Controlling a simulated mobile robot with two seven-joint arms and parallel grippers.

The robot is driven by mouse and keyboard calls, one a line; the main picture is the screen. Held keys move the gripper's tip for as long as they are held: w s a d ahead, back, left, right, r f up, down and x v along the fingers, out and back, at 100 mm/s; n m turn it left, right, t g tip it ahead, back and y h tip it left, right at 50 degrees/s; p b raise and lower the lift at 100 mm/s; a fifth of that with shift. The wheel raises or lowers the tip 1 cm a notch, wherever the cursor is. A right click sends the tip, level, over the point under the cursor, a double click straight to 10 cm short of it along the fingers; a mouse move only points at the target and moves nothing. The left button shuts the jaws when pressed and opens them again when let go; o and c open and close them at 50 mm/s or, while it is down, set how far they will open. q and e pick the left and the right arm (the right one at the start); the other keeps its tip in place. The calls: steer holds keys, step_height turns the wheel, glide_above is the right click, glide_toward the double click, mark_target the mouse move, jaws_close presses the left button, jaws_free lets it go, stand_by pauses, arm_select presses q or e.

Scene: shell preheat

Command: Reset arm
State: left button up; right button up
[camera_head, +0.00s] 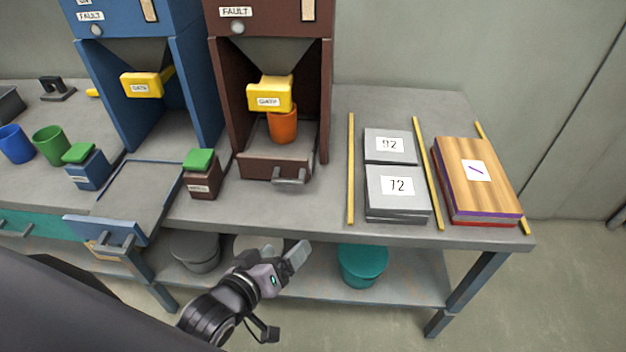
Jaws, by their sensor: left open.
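My left gripper (284,254) is open in the head view, with nothing seen between its fingers. Its arm comes in from the lower left. The gripper shows in front of the workbench's front edge, over the view of the lower shelf. It touches nothing that I can make out. My right gripper is not in view.
The grey workbench (290,213) bears a blue machine (192,90) with its tray (130,190) pulled out, and a brown machine (228,90) holding an orange cup (283,127). Grey plates (397,203) and wooden boards (478,195) lie right. A teal pot (363,265) stands below.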

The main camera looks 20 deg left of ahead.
arm_select(q)
steer(key=s+a+f+m+g+p, duration=0.1)
steer(key=s+f+m+g, duration=0.2)
steer(key=s+f+m, duration=0.4)
steer(key=s+f, duration=0.1)
steer(key=s, duration=0.1)
steer(key=shift+s+a+f, duration=0.3)
steer(key=shift+a+f, duration=0.05)
steer(key=shift+f, duration=0.05)
stand_by(0.7)
